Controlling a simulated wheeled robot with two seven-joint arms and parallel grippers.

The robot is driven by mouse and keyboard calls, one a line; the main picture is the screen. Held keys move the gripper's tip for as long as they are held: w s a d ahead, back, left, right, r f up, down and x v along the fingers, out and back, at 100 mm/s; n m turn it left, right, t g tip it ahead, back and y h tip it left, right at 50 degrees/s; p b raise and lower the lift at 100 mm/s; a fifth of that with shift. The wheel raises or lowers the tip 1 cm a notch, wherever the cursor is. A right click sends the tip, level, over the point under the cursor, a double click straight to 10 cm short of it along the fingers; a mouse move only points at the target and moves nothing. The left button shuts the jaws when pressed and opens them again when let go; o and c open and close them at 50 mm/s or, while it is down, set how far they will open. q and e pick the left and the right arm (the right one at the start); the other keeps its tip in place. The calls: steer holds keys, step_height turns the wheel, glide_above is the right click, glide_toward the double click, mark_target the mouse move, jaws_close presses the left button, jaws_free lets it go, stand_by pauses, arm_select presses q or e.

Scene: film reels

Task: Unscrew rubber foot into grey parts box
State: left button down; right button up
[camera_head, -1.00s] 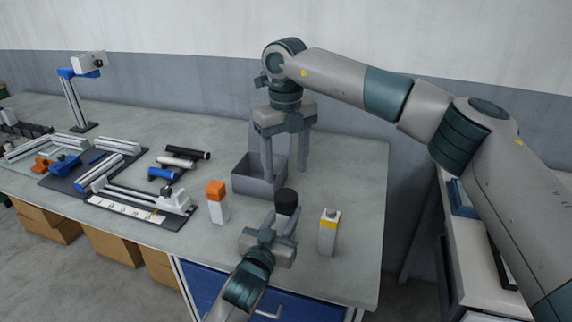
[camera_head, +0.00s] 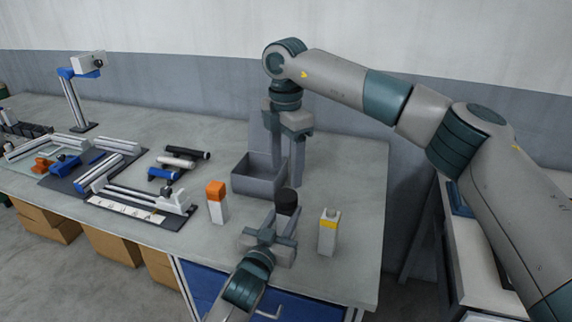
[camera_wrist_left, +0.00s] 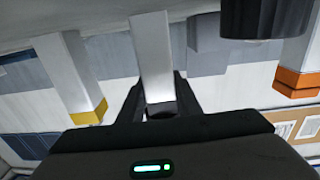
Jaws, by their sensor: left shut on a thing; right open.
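The black cylindrical rubber foot (camera_head: 286,197) tops a piece whose lower part is hidden by my left gripper (camera_head: 281,220). My left gripper is shut on that piece near the table's front. In the left wrist view a pale post (camera_wrist_left: 152,55) with a dark end lies between the fingers. The grey parts box (camera_head: 259,187) stands behind and left of the foot, with a raised back panel. My right gripper (camera_head: 287,170) is open, pointing down at the box's right side, behind the foot. I cannot tell whether its left finger is inside the box.
An orange-capped block (camera_head: 217,203) stands left of my left gripper, and a yellow-banded block (camera_head: 328,233) stands right. Dark, white and blue rollers (camera_head: 178,162) and a rail fixture (camera_head: 140,203) lie further left. The table's right side is clear.

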mark_target(286, 195)
steer(key=m, duration=0.5)
steer(key=shift+m, duration=0.3)
steer(key=shift+f, duration=4.05)
